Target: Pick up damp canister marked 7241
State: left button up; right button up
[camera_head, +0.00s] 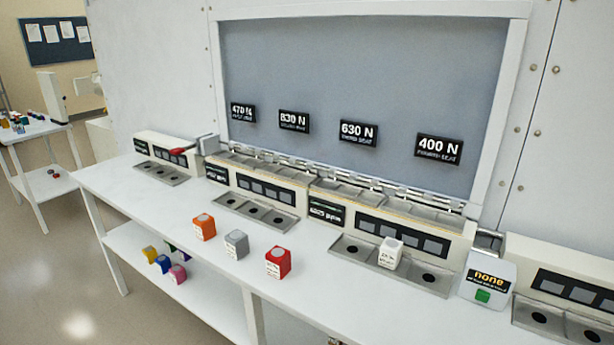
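Several small box-like canisters with round tops stand on the white bench. An orange canister (204,228), a grey canister (237,245) and a red canister (278,263) stand in a row near the front edge. A white canister (391,254) sits in a metal tray (350,247) farther right. Their labels are too small to read, so I cannot tell which is marked 7241 or damp. Neither of my grippers is in view.
The bench (130,182) has free room at its front left. A lower shelf (205,296) holds several coloured canisters (163,264). A white box reading "none" (487,282) with a green button stands at right. A side table (30,132) is far left.

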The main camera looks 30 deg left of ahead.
aim_at(205, 229)
jog(key=u, duration=1.65)
jog(key=i+j+z, duration=0.1)
jog(key=i+j, duration=0.35)
jog(key=j, duration=0.3)
jog(key=i+j+z, duration=0.15)
jog(key=j, duration=0.2)
jog(key=i, duration=0.05)
